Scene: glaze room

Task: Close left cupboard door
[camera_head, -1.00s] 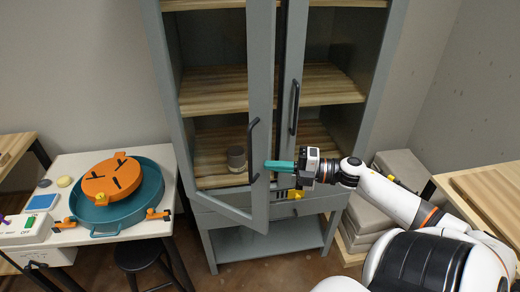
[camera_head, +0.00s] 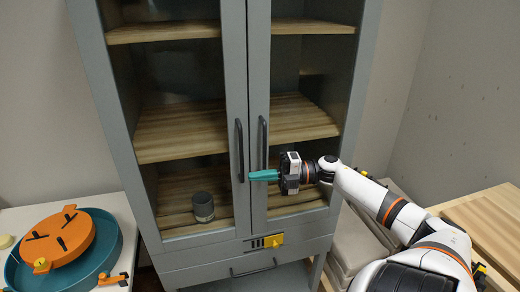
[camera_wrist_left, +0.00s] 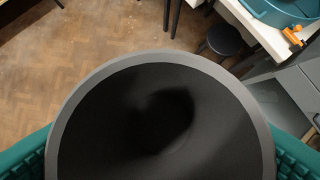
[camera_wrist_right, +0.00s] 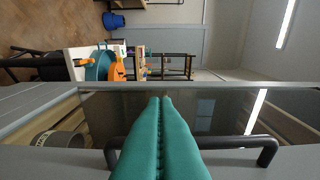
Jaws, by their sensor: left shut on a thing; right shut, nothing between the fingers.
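The left cupboard door (camera_head: 235,120), a grey frame with glass, stands level or nearly level with the right door (camera_head: 259,95); any small gap is hard to tell. Its black handle (camera_head: 240,150) is upright near the inner edge. My right gripper (camera_head: 252,176) is shut and empty, its teal fingertips in front of the door edges by the handles. In the right wrist view the shut fingers (camera_wrist_right: 160,100) reach past a black handle (camera_wrist_right: 235,145), close to the glass. My left gripper (camera_wrist_left: 160,160) is shut around a dark cup with a grey rim (camera_wrist_left: 165,60), seen from above.
A grey cup (camera_head: 203,207) stands inside the cupboard on the lower shelf. A drawer with a yellow tag (camera_head: 274,240) lies below the doors. A table at left holds a teal basin (camera_head: 112,250) and orange wheel (camera_head: 60,240). A wooden table (camera_head: 490,225) is at right.

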